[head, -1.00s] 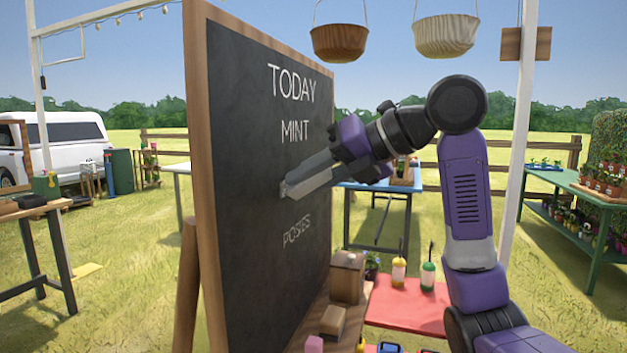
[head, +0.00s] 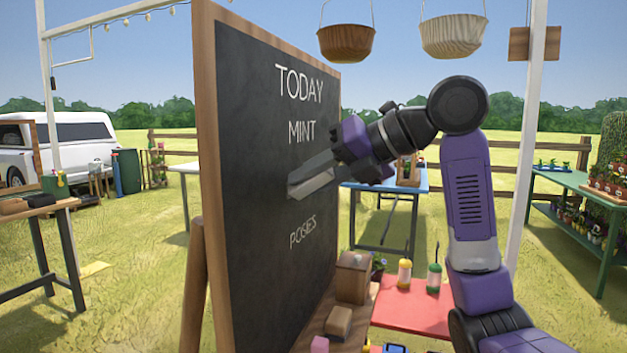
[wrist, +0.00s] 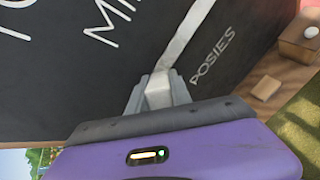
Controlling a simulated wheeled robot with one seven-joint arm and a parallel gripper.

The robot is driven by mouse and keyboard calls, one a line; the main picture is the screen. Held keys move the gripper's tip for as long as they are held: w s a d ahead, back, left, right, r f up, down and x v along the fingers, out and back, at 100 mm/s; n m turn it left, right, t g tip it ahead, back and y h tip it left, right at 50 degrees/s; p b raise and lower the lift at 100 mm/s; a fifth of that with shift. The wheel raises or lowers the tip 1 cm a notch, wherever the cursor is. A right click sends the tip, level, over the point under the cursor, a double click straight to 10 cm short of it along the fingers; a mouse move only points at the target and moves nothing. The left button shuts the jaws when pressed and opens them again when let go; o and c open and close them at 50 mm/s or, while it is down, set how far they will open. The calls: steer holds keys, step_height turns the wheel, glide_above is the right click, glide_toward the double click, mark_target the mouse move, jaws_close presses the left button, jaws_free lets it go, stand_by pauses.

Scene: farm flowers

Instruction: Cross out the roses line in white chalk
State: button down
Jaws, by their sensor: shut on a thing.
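The blackboard (head: 250,130) stands upright and angled, with white lettering: TODAY (head: 299,83), MINT (head: 302,131) and POSIES (head: 303,229). My gripper (head: 298,187) is at the board between MINT and POSIES, toward the left of the lettering. In the wrist view its fingers (wrist: 160,88) are shut on a pale block, the white chalk (wrist: 158,90). A broad whitish band (wrist: 185,35) runs from the fingertips up and right between MINT and POSIES. I can read no roses lettering; the band and my gripper cover that line. Whether the chalk touches the board is unclear.
A wooden box (head: 353,280) and a small wooden block (head: 338,322) sit on the ledge below the board. A red table (head: 415,308) with bottles stands to the right. Hanging baskets (head: 346,42) are above. Open grass lies around.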

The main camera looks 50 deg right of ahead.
steer(key=shift+d, duration=0.1)
steer(key=w+d+p, duration=0.1)
steer(key=w+d, duration=0.2)
steer(key=d, duration=0.4)
steer(key=shift+d+p, duration=0.15)
steer(key=shift+p, duration=0.2)
stand_by(0.3)
steer(key=shift+s, duration=0.1)
steer(key=shift+s+a+b, duration=0.25)
steer(key=shift+s+a, duration=0.2)
steer(key=shift+a, duration=0.85)
steer(key=shift+s+a+b, duration=0.2)
steer(key=shift+s+a, duration=0.25)
steer(key=shift+a, duration=0.8)
steer(key=shift+s+a+b, duration=0.25)
steer(key=shift+s+a, duration=0.2)
steer(key=shift+a, duration=0.85)
steer(key=s+d, duration=0.2)
steer(key=s, duration=0.3)
steer(key=shift+s, duration=0.35)
steer(key=shift+s+d, duration=0.15)
